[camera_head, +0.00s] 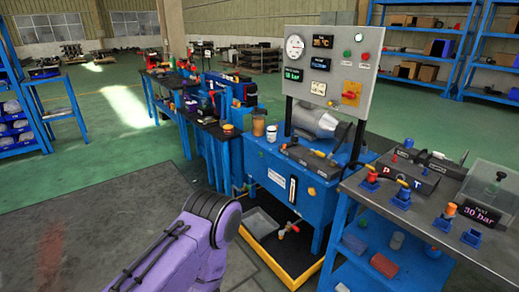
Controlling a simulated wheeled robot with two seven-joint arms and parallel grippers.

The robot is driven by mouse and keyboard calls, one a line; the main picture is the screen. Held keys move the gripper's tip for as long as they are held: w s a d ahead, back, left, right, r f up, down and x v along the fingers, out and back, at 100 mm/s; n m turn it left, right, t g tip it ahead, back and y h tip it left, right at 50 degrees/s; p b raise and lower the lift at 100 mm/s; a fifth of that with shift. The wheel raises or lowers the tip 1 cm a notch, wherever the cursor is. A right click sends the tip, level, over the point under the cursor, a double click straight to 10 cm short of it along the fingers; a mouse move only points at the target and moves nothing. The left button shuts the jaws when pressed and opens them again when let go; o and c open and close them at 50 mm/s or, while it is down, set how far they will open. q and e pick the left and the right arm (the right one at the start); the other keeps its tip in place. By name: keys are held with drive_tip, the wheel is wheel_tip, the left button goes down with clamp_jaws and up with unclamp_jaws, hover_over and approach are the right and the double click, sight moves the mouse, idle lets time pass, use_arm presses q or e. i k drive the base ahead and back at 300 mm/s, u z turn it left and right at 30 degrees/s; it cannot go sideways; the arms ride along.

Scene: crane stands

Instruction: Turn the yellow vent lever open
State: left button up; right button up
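A small yellow lever (318,153) sits on the dark block on top of the blue hydraulic unit (290,185), left of the hose; I cannot tell its exact angle. I cannot tell for sure that it is the vent lever. A yellow plate with a red handle (350,94) is on the grey control panel (330,65) above. A purple arm of mine reaches in at the bottom, left of the unit. Neither of my grippers shows in this view.
A workbench (400,205) with red and blue fittings and a clear box (488,195) marked 30 bar stands at right. A yellow-edged drip tray (262,250) lies below the unit. Another blue bench with tools stands behind at left. Floor at left is clear.

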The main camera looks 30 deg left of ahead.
sight(318, 152)
drive_tip(key=u, duration=0.4)
drive_tip(key=k, duration=0.6)
drive_tip(key=u, duration=0.55)
drive_tip(key=i, duration=1.6)
drive_tip(key=z, duration=0.4)
